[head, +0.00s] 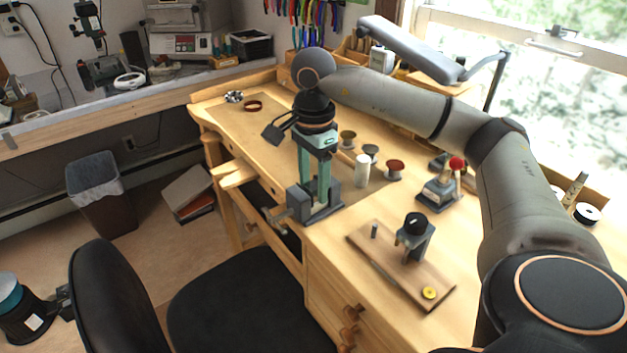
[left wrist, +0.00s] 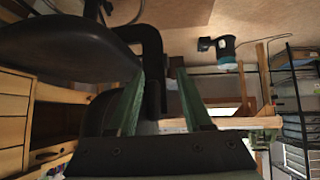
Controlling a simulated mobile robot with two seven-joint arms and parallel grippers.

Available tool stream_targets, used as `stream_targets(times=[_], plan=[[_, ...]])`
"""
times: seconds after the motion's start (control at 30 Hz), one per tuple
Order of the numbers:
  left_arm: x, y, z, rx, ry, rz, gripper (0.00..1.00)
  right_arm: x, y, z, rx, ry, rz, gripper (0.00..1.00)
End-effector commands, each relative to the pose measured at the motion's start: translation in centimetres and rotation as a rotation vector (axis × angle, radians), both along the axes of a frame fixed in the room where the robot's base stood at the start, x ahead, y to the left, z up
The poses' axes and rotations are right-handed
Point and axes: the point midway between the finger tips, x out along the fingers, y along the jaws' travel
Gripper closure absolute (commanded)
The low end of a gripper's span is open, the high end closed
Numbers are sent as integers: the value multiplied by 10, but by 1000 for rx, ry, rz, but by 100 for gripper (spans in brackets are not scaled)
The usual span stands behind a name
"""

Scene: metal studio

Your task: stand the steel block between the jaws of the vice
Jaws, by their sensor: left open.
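My right gripper (head: 314,190) points straight down over the grey vice (head: 333,205) near the front edge of the wooden bench. Its two teal fingers stand a little apart, their tips low down at the vice's jaws. I cannot make out the steel block. Anything between these fingers or the jaws is too small and hidden to tell. My left gripper (left wrist: 164,108) shows in the left wrist view, with its green fingers apart and nothing between them. It is away from the vice, with the black chair and drawers in its view.
Right of the vice stand a white cylinder (head: 361,170) and several spools (head: 393,169). A wooden board (head: 388,270) with a dark fixture lies nearer, and a red-knobbed device (head: 437,192) stands behind it. A black chair (head: 240,305) stands before the bench. The bench's left part is fairly clear.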

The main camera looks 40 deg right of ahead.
Motion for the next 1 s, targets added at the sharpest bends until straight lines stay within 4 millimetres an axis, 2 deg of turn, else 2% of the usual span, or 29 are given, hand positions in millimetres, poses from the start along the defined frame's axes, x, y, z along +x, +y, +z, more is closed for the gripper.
stream_targets(times=[0.07, 0.3, 0.43, 0.57, 0.7, 0.8, 1.0], plan=[[0, 0, 0, 0, 0, 0, 50, 0, 0, 0, 0, 0, 0, 33], [0, 0, 1, 0, 0, 0, 50, 0, 0, 1, 0, 0, 0, 33], [0, 0, 3, 0, -1, 0, 50, 1, 0, 9, 1, -2, 0, 33], [0, 0, 4, 0, -1, 0, 50, 1, 1, 31, 2, -4, 0, 33], [0, 0, 6, 0, 0, 0, 50, 1, 1, 64, 2, -5, 0, 33], [0, 0, 19, 0, 2, 0, 50, 1, 0, 90, -1, -5, -1, 33], [0, 0, 34, 0, 0, 0, 50, 1, 0, 117, 0, -2, -1, 33]])
